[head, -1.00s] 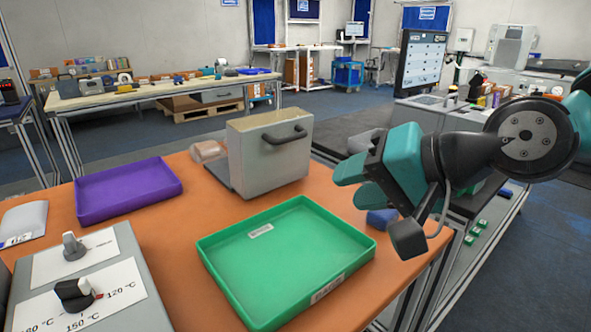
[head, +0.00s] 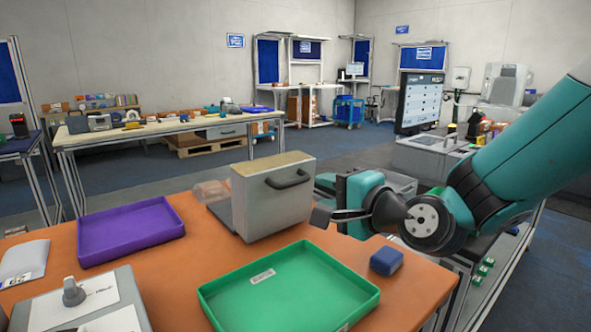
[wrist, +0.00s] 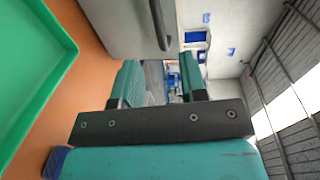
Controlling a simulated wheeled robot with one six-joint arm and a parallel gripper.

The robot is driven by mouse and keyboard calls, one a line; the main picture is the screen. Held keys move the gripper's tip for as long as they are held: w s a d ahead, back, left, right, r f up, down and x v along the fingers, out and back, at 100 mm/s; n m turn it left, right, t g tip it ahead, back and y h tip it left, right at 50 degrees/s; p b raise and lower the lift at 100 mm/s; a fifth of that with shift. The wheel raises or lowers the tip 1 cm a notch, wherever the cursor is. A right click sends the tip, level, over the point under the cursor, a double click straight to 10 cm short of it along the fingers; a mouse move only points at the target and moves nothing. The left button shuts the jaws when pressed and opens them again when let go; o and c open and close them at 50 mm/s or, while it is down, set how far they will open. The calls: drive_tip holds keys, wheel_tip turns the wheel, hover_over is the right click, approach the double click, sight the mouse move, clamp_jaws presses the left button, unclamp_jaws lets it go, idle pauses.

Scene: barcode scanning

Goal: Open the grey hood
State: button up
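The grey hood (head: 273,199) stands on the orange table, a grey box with a dark handle (head: 288,180) on its front face. It looks closed over a pinkish, partly see-through item (head: 211,192) at its left. My gripper (wrist: 162,78) is open and empty in the wrist view, its two teal fingers apart. In the wrist view the hood (wrist: 128,28) and its handle (wrist: 159,22) lie just beyond the fingers, above and to the left. In the head view my gripper is right of the hood, apart from the handle, its fingers largely hidden.
A green tray (head: 290,285) lies in front of the hood and a purple tray (head: 130,230) to its left. A small blue block (head: 386,261) sits near the table's right edge. A dial box (head: 80,305) stands at front left.

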sight(297, 182)
drive_tip(key=p+x, duration=0.2)
drive_tip(key=x, duration=0.7)
drive_tip(key=shift+w+a, duration=0.15)
clamp_jaws()
